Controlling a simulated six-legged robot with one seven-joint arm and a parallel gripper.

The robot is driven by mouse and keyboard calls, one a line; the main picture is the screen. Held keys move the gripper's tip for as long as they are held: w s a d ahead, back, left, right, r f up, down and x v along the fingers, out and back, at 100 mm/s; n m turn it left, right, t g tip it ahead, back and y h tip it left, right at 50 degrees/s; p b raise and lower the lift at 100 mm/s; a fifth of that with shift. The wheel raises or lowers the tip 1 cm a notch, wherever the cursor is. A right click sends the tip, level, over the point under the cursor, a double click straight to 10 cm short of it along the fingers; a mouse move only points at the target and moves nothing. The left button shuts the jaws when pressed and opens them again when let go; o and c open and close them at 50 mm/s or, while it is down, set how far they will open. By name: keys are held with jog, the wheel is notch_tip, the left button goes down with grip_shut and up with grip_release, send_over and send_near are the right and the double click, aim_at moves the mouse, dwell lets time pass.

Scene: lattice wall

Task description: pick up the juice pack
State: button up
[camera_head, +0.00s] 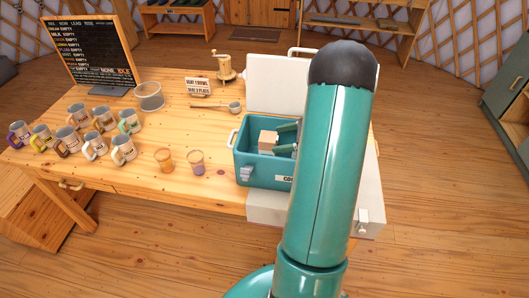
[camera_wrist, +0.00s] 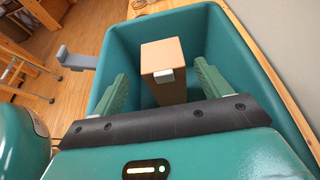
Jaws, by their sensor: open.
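The juice pack, seen as a tan box with a small grey piece on its near edge (camera_wrist: 167,52), stands inside a teal open-topped box (camera_wrist: 119,45). My gripper (camera_wrist: 161,73) is open, with one green finger on each side of the juice pack. Gaps show between the fingers and the pack, and no contact is visible. In the head view my arm hides the right part of the box, and only bits of my gripper (camera_head: 286,136) show.
The teal box walls surround my fingers closely. On the wooden table (camera_head: 130,185) stand several mugs (camera_head: 97,145), two small glasses (camera_head: 195,161), a mesh basket (camera_head: 149,96), a menu board (camera_head: 88,52) and a brass device (camera_head: 223,70). A white raised panel (camera_head: 278,82) stands behind the box.

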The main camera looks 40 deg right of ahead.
aim_at(262, 140)
jog(key=shift+x, duration=3.75)
jog(key=shift+w+d, duration=0.1)
jog(key=shift+d, duration=0.05)
jog(key=c, duration=1.4)
jog(key=shift+r, duration=0.1)
